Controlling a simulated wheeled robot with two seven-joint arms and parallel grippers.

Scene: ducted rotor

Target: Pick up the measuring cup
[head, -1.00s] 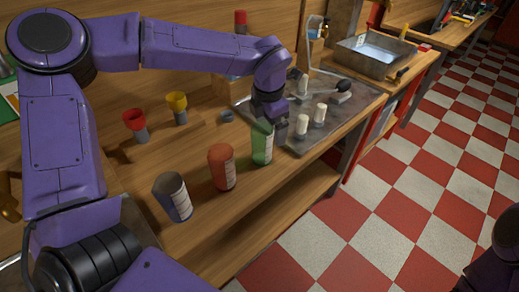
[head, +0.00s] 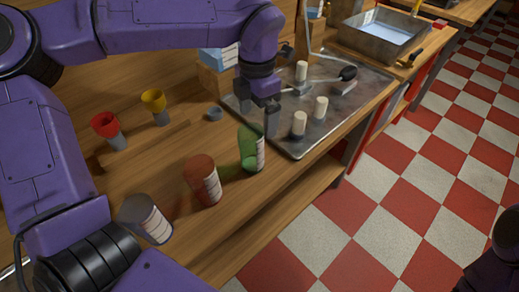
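Three tapered cups with pale printed labels stand in a row on the wooden bench: a green one (head: 249,150), a red-brown one (head: 202,180) and a grey one (head: 146,219). I cannot tell for sure which cup is the measuring cup. My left gripper (head: 266,113) points down just behind and above the green cup's rim, by the near left edge of a metal tray. A dark finger shows beside the rim; whether it touches is unclear. The gap between the fingers is not clear. My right gripper is out of view; only part of my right arm shows at lower right.
The metal tray (head: 345,112) holds several white cylinders and a black-headed tool (head: 348,73). A metal basin (head: 380,42) is behind. The bench front edge is close to the cups.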

